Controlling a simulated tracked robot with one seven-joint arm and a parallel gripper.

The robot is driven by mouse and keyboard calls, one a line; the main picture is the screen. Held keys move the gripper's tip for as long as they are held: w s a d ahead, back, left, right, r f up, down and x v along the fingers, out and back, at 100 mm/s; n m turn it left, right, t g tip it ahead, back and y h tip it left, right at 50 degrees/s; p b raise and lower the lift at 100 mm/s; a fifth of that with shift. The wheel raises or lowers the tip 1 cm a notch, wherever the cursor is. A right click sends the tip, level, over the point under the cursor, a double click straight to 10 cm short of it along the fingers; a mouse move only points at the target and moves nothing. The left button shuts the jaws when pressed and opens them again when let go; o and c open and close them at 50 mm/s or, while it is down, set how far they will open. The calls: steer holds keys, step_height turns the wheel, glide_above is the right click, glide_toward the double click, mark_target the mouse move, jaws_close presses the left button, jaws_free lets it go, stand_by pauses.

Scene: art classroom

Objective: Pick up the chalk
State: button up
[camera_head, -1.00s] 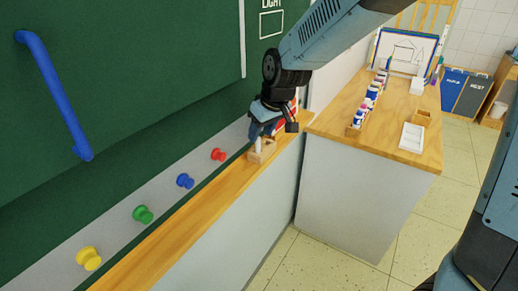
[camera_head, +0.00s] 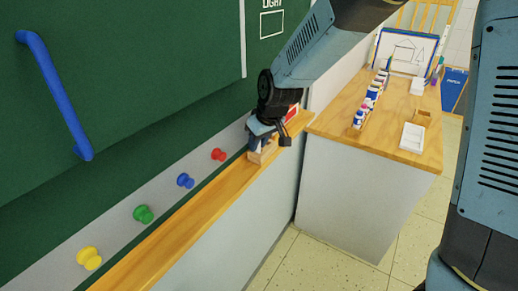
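My gripper (camera_head: 267,137) is low over the wooden ledge under the green board, at the ledge's far end. It points down at a small wooden holder (camera_head: 261,156) on the ledge. The chalk cannot be made out clearly; the gripper covers the space just above the holder. The fingers are small and dark here, and I cannot tell whether they are open or shut, or whether anything is between them.
Red (camera_head: 218,154), blue (camera_head: 185,180), green (camera_head: 143,213) and yellow (camera_head: 89,258) knobs stick out beside the ledge (camera_head: 190,226). A red and white object (camera_head: 292,112) is behind the gripper. A wooden-topped table (camera_head: 388,139) holds paint bottles (camera_head: 368,101) and a white tray (camera_head: 412,137).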

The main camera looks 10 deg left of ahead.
jaws_close()
